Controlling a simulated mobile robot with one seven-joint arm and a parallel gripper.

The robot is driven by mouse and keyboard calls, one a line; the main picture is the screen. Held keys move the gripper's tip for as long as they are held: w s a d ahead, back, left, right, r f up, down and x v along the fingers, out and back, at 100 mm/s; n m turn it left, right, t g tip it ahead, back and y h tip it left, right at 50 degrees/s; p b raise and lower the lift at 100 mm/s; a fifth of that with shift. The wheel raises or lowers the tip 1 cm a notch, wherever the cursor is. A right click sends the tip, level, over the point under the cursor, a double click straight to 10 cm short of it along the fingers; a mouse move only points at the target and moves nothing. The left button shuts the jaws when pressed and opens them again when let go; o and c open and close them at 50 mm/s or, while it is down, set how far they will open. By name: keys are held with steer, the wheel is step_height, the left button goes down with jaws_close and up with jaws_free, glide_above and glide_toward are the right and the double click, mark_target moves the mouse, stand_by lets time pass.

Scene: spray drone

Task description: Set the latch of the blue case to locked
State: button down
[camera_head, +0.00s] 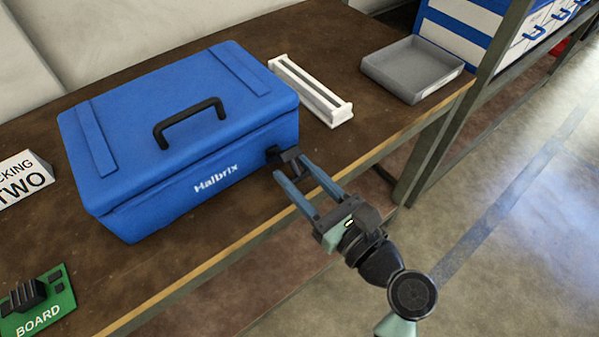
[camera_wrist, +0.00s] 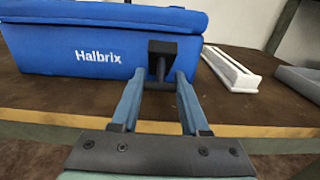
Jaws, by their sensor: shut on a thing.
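The blue case (camera_head: 190,130) stands closed on the brown table, with a black handle on its lid and "Halbrix" on its front. It also shows in the wrist view (camera_wrist: 50,50). The black latch (camera_head: 273,154) is at the right end of the case's front. In the wrist view the latch (camera_wrist: 162,48) has a dark plate and a lever that reaches down between my fingers. My gripper (camera_head: 293,170) is at the latch, its blue fingers on either side of the lever and shut on it. My gripper also shows in the wrist view (camera_wrist: 160,80). I cannot tell which setting the latch is in.
A white slotted holder (camera_head: 310,90) lies right of the case, and a grey tray (camera_head: 412,68) is farther right. A green board (camera_head: 38,310) and a white sign (camera_head: 22,178) are at the left. The table's front edge (camera_head: 230,258) runs below the case.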

mark_target(291, 155)
steer(key=shift+r+p, duration=0.15)
steer(key=shift+p, duration=0.35)
steer(key=r+g+p, duration=0.1)
steer(key=p, duration=0.4)
steer(key=shift+r+h, duration=0.25)
steer(key=shift+h, duration=0.15)
steer(key=g+p, duration=0.1)
steer(key=p, duration=0.3)
steer(key=r+h+p, duration=0.1)
steer(key=p, duration=0.4)
steer(key=r+g+p, duration=0.1)
steer(key=p, duration=0.3)
steer(key=shift+w+a+g+h, duration=0.25)
steer(key=shift+w+g+h, duration=0.05)
steer(key=shift+h, duration=0.1)
steer(key=g+p, duration=0.1)
steer(key=p, duration=0.4)
steer(key=r+g+h+p, duration=0.1)
steer(key=p, duration=0.4)
steer(key=shift+w+a+r+h, duration=0.2)
steer(key=shift+w+a+h, duration=0.1)
steer(key=shift+w+a, duration=0.1)
steer(key=p, duration=0.2)
steer(key=g+h+p, duration=0.1)
steer(key=p, duration=0.1)
steer(key=shift+w+a+r+g+p, duration=0.1)
steer(key=shift+w+a+g+p, duration=0.05)
steer(key=shift+w+g+p, duration=0.2)
steer(key=shift+p, duration=0.35)
